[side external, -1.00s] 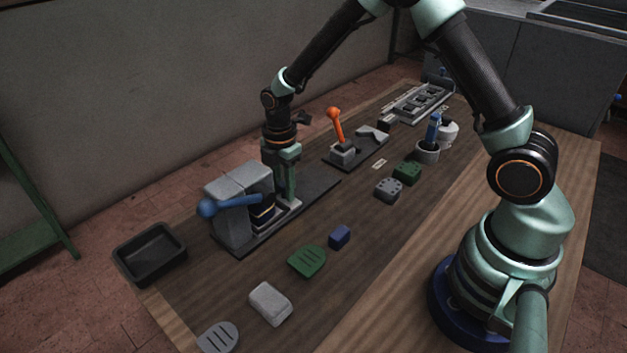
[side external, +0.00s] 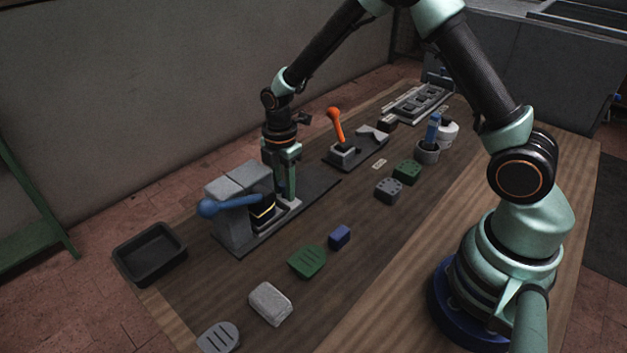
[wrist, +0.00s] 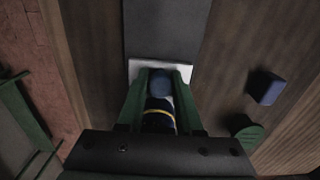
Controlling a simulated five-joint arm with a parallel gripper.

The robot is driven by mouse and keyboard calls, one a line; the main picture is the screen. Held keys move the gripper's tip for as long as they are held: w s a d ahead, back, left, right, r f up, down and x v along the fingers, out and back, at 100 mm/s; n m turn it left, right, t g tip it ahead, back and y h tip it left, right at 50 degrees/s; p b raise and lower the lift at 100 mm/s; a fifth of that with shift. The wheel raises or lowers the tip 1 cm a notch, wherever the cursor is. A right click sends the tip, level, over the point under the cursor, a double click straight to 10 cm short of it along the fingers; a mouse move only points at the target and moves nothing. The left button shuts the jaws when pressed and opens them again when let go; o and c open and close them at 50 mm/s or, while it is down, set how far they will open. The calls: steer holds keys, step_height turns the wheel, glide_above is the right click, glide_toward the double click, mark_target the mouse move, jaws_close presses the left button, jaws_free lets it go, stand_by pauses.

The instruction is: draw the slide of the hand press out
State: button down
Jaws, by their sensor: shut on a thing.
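The grey hand press (side external: 236,212) stands on a dark base plate at the left of the bench, its blue lever (side external: 228,203) reaching sideways with a ball end. The light grey slide (side external: 292,206) shows low at the press's right side. My gripper (side external: 287,196) points down over the slide, beside the press body. In the wrist view its green fingers (wrist: 160,85) are shut on a round dark blue knob (wrist: 160,80), above the pale slide plate (wrist: 136,69). A dark part with a yellow band (wrist: 158,118) lies just behind the knob. The fingertips are partly hidden in the side view.
The dark base strip (side external: 318,186) is bare to the right of the slide. A black tray (side external: 150,252) stands left of the press. A blue block (side external: 339,236), a green slotted piece (side external: 307,261) and a grey block (side external: 270,303) lie in front. An orange-lever fixture (side external: 343,152) stands behind.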

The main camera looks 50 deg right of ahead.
steer(key=shift+d, duration=6.35)
jaws_free()
steer(key=shift+r, duration=1.75)
steer(key=shift+r, duration=0.1)
steer(key=shift+r, duration=0.9)
